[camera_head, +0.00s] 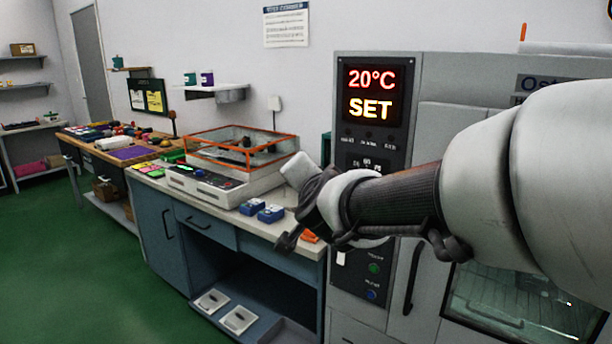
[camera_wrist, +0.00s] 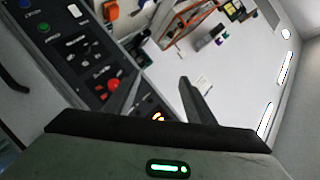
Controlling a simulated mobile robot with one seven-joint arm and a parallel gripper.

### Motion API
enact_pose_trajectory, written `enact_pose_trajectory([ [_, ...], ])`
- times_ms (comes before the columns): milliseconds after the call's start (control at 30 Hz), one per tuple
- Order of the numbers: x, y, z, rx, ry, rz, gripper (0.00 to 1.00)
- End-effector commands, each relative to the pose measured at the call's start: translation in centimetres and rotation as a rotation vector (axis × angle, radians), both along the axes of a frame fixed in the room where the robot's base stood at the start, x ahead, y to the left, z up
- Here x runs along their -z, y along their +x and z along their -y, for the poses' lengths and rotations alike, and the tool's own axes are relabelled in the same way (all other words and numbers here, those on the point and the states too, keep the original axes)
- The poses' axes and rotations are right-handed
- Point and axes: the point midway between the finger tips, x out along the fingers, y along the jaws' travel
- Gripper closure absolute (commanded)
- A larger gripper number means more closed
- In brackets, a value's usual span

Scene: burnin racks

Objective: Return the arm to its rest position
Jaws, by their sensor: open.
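My arm (camera_head: 400,198) reaches in from the right in the head view, in front of the grey oven cabinet. My gripper (camera_head: 288,241) hangs at the arm's left end, near the right end of the bench. In the wrist view my gripper (camera_wrist: 160,95) has its two fingers apart with nothing between them. Beyond the fingers the wrist view shows the cabinet's control panel (camera_wrist: 80,55), tilted, with a red and a green button. I cannot tell the exact distance from the fingers to the panel.
The oven cabinet (camera_head: 350,205) shows "20°C SET" on its display. The blue bench (camera_head: 170,215) carries an orange-framed clear box (camera_head: 240,150) and blue blocks (camera_head: 270,213). A wooden workbench (camera_head: 110,160) stands farther left. The green floor (camera_head: 90,290) is clear at the front left.

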Motion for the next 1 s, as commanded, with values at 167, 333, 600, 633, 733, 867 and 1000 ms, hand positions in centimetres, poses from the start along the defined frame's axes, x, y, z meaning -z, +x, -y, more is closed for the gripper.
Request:
enact_pose_trajectory([
  [167, 3.2, -9.2, 2.4, -0.275, -0.302, -0.209, 0.50],
  [333, 8.1, -18.1, 7.0, -0.404, -0.548, -0.454, 0.50],
  [600, 8.9, -27.4, 13.1, -0.454, -0.739, -0.737, 0.50],
  [633, 7.8, -27.3, 13.0, -0.455, -0.739, -0.737, 0.50],
  [733, 4.7, -27.3, 13.0, -0.457, -0.736, -0.736, 0.50],
  [867, -0.2, -27.2, 13.0, -0.456, -0.735, -0.735, 0.50],
  [1000, -5.5, -27.2, 12.9, -0.457, -0.735, -0.734, 0.50],
])
